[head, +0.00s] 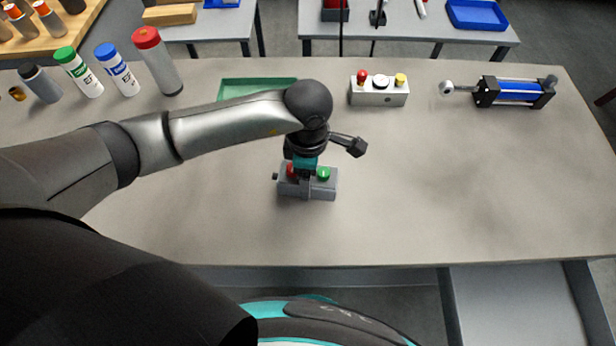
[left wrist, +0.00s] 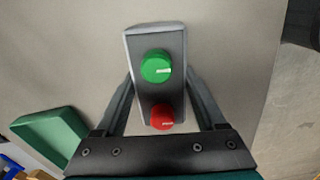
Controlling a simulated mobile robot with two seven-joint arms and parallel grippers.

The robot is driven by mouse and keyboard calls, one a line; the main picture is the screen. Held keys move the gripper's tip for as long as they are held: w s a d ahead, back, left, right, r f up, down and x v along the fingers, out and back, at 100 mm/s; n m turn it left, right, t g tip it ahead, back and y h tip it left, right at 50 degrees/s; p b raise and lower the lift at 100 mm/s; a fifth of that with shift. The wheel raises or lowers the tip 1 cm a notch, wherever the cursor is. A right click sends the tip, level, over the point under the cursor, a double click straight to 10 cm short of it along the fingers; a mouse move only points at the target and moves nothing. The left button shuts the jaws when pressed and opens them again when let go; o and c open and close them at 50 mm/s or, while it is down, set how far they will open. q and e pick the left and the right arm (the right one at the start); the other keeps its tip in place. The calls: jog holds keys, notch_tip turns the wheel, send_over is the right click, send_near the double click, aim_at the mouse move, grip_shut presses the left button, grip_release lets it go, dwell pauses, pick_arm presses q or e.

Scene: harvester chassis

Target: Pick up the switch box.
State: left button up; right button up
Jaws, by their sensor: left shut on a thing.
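The switch box (head: 322,188) is a small grey box with a green knob and a red button on its top face. It is at the middle of the grey table in the head view, and it also shows in the left wrist view (left wrist: 138,48). My left gripper (head: 304,180) comes down on it from above. Its two fingers lie along the box's two long sides in the left wrist view (left wrist: 160,103), and it is shut on the box. Whether the box touches the table is hard to tell. My right gripper is not in view.
A green tray (head: 235,88) lies behind my left arm. A grey box with red, white and yellow controls (head: 380,97) and a blue cylinder (head: 518,92) stand at the back. Several bottles (head: 122,75) stand at the back left. The table's right side (head: 480,190) is clear.

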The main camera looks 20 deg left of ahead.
pick_arm(q)
grip_shut()
dwell(0.3)
jog(key=shift+r, duration=0.1)
